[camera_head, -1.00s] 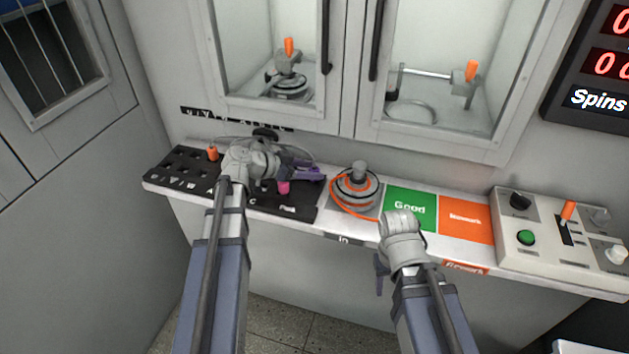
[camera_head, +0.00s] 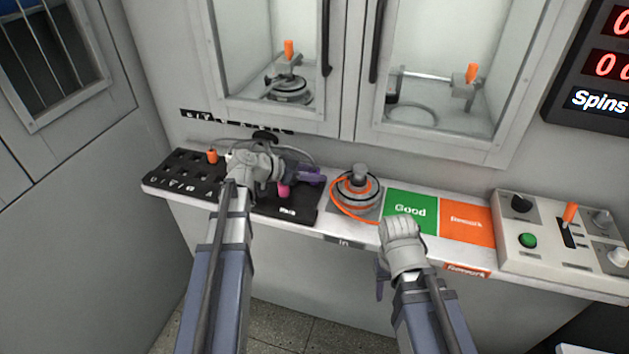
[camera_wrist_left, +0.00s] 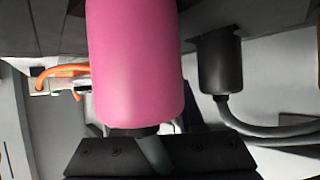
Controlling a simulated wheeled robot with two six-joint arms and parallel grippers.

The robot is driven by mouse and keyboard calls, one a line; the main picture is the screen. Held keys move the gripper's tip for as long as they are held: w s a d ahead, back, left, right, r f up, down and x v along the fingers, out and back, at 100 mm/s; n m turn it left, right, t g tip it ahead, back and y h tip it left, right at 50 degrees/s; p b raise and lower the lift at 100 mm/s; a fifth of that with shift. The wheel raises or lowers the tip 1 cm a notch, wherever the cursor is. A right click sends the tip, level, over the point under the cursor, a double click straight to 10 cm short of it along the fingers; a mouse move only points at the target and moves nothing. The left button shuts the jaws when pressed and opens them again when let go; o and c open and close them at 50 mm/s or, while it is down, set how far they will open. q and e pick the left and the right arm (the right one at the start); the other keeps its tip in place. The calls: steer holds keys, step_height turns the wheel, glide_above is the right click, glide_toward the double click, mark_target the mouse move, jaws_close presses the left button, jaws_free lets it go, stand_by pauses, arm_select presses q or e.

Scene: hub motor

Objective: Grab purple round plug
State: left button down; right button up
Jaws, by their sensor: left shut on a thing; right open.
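The round plug, bright pink-purple, shows in the head view (camera_head: 284,191) just under my left gripper (camera_head: 303,174), above the black panel. In the left wrist view the plug (camera_wrist_left: 137,62) is a large pink cylinder in the upper middle, with a dark collar and a grey cable at its lower end. The dark jaws of my left gripper (camera_wrist_left: 160,155) are shut on it; the exact contact is partly hidden. My right gripper (camera_head: 381,277) is open and empty, hanging in front of the counter's edge below the green Good pad.
The black socket panel (camera_head: 300,208) holds an orange plug (camera_head: 212,156). A black plug (camera_wrist_left: 219,62) with a grey cable is close beside the pink one. A hub motor with orange cable (camera_head: 358,190) sits right of the panel. The control box (camera_head: 545,250) is at far right.

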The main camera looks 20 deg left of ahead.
mark_target(314, 171)
arm_select(q)
steer(key=shift+r, duration=0.1)
step_height(314, 171, up, 10)
steer(key=p, duration=1)
